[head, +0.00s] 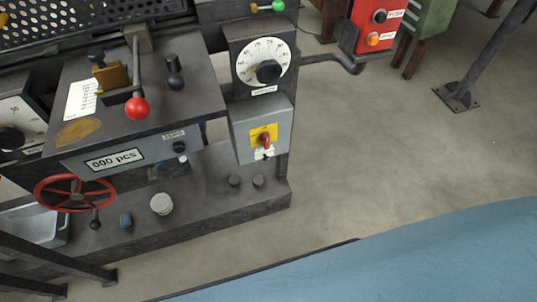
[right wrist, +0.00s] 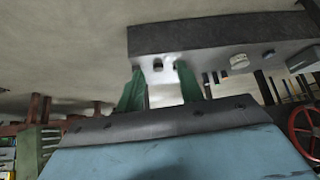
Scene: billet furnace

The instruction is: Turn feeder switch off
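A red rotary handle on a yellow plate (head: 264,139) sits on the grey box at the front right of the machine, in the head view. It looks like a switch, but its small label is not readable, so I cannot tell for sure that it is the feeder switch. In the right wrist view my right gripper (right wrist: 160,75) shows two green fingers set apart with nothing between them. It is not visible in the head view. My left gripper is in neither view.
Above the switch is a round white dial (head: 264,62) with a black knob. Left are a red-knobbed lever (head: 137,107), a counter panel (head: 115,159) and a red handwheel (head: 75,193). A red button box (head: 376,27) stands behind. Open floor (head: 400,140) lies right.

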